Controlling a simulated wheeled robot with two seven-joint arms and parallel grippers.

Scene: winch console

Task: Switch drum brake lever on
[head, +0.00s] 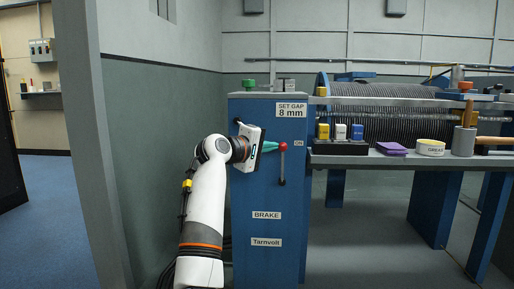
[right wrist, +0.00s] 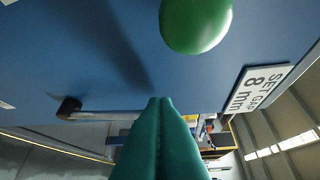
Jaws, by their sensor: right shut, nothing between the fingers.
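The lever (head: 282,166) is on the front of the blue console (head: 264,264). It stands about upright, with its red knob (head: 284,146) at the top beside the small ON label (head: 299,143). A BRAKE label (head: 267,215) is lower down. My right gripper (head: 277,146) is shut and empty, its teal fingers pointing right at the knob. I cannot tell whether they touch. In the right wrist view, the shut fingers (right wrist: 160,100) hide part of the lever's shaft (right wrist: 100,115); its dark lower end shows at left. My left gripper is out of view.
A green ball (right wrist: 196,22) is close to the camera by the console face in the right wrist view. A shelf (head: 400,160) with blocks, a tub and tools adjoins the console, before a cable drum (head: 385,125).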

